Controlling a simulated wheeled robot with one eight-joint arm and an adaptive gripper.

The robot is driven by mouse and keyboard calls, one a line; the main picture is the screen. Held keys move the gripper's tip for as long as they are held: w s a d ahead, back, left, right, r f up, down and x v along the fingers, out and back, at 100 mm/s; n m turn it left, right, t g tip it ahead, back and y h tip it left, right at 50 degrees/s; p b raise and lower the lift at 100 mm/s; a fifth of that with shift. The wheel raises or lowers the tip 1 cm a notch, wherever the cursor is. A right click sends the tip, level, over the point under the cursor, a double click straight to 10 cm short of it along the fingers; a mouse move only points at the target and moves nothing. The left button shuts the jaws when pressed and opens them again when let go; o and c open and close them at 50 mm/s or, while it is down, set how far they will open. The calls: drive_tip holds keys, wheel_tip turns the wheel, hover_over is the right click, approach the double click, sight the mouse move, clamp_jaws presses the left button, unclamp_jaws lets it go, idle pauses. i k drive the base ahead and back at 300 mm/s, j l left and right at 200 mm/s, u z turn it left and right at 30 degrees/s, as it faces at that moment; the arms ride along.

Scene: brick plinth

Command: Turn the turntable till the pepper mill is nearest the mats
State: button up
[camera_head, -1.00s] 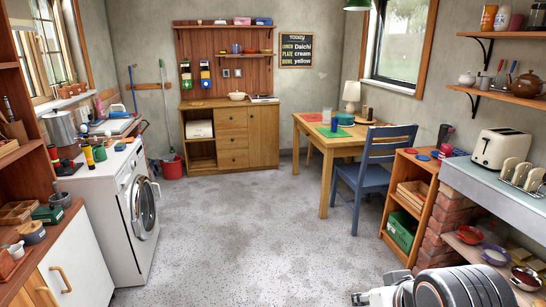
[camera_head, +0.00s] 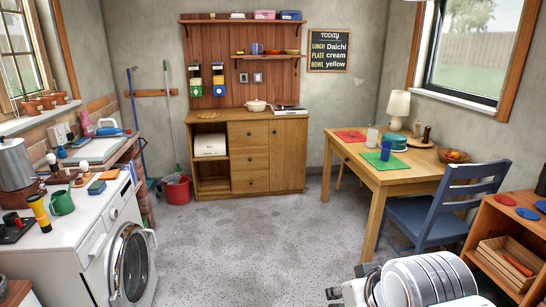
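On the wooden table, a round wooden board (camera_head: 411,144), likely the turntable, sits behind the mats. Two small upright brown objects (camera_head: 426,135) stand on its right part, mill-like in shape; I cannot tell which is the pepper mill. Teal stacked dishes (camera_head: 393,141) hide part of the board's left side. A red mat (camera_head: 350,135) lies at the table's left, and a green mat (camera_head: 386,161) lies at the front. My gripper (camera_head: 334,294) is low at the bottom of the picture, far from the table; its finger gap is too small to tell.
A clear glass (camera_head: 372,136) and a blue cup (camera_head: 386,151) stand by the mats. A lamp (camera_head: 398,105) and a fruit bowl (camera_head: 453,156) are also on the table (camera_head: 408,174). A blue chair (camera_head: 440,205) blocks its front right side. The floor left of the table is open.

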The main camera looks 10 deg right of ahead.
sight(417, 142)
drive_tip(key=i+z, duration=0.15)
drive_tip(key=i, duration=0.55)
drive_tip(key=i+z, duration=0.15)
drive_tip(key=i, duration=0.55)
drive_tip(key=i+j+z, duration=0.15)
drive_tip(key=i, duration=0.55)
